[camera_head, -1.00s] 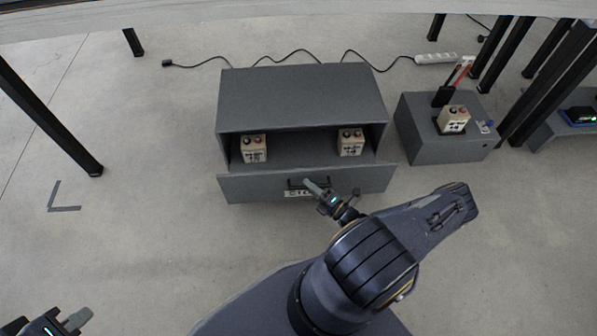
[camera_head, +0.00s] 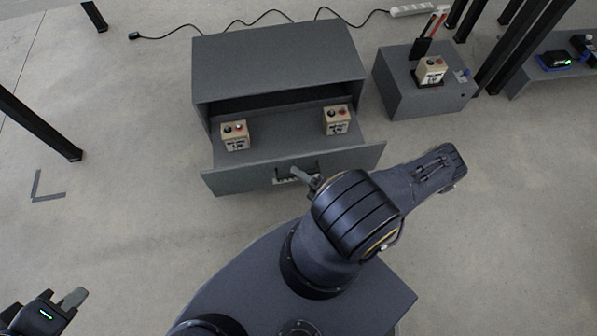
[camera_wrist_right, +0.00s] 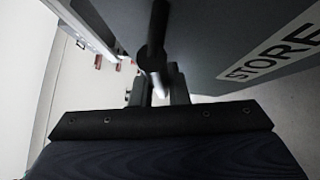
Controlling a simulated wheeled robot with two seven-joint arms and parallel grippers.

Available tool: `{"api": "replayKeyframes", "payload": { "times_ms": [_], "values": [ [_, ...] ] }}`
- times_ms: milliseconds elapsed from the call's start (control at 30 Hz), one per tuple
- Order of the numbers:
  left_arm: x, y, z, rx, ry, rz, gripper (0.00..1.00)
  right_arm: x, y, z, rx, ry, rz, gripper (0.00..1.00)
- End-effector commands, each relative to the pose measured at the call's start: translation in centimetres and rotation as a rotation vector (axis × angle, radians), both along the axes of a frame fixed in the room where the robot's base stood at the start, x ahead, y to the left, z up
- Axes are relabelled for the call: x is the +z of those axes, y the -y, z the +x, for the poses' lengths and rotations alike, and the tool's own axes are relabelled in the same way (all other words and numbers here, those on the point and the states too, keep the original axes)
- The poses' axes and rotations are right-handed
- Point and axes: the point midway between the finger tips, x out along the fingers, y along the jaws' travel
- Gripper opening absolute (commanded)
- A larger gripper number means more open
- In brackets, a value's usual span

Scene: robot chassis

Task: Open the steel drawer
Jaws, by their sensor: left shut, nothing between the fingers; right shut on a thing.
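The grey steel drawer (camera_head: 240,179) is pulled out from its cabinet (camera_head: 280,62), with its inside showing. Two beige boxes with red and dark tops, one on the left (camera_head: 235,136) and one on the right (camera_head: 337,121), stand in it. My right gripper (camera_head: 300,176) is at the front panel, shut on the dark handle (camera_head: 312,168). In the right wrist view the handle bar (camera_wrist_right: 157,40) runs down between the fingers (camera_wrist_right: 160,90), beside the "STORE" label (camera_wrist_right: 270,55). My left gripper (camera_head: 72,300) is shut and empty at the lower left, far from the drawer.
A smaller grey box (camera_head: 400,98) with a beige block (camera_head: 431,70) and red-handled tools stands right of the cabinet. Black table legs (camera_head: 40,124) stand at left and upper right. A cable and power strip (camera_head: 412,9) lie behind.

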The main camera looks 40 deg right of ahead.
Motion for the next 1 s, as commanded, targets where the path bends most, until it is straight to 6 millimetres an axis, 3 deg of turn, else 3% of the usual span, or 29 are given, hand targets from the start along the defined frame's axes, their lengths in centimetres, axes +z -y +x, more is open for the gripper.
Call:
{"api": "replayKeyframes", "payload": {
  "times_ms": [100, 433, 800, 1000],
  "values": [
    [0.0, 0.0, 0.0, 0.000, 0.000, 0.000, 0.00, 0.0, 0.1, 0.0, 0.000, -0.002, -0.001, 0.23],
    [0.1, 0.0, 0.0, 0.000, 0.000, 0.000, 0.00, -0.1, 0.2, -0.4, -0.001, -0.001, -0.002, 0.23],
    [0.8, 0.0, 0.0, 0.000, 0.000, 0.000, 0.00, -0.9, 1.6, -5.9, -0.002, -0.003, -0.004, 0.23],
    [0.9, 0.0, 0.0, 0.000, 0.000, 0.000, 0.00, -1.1, 2.0, -7.5, -0.002, -0.001, -0.002, 0.23]
  ]
}}
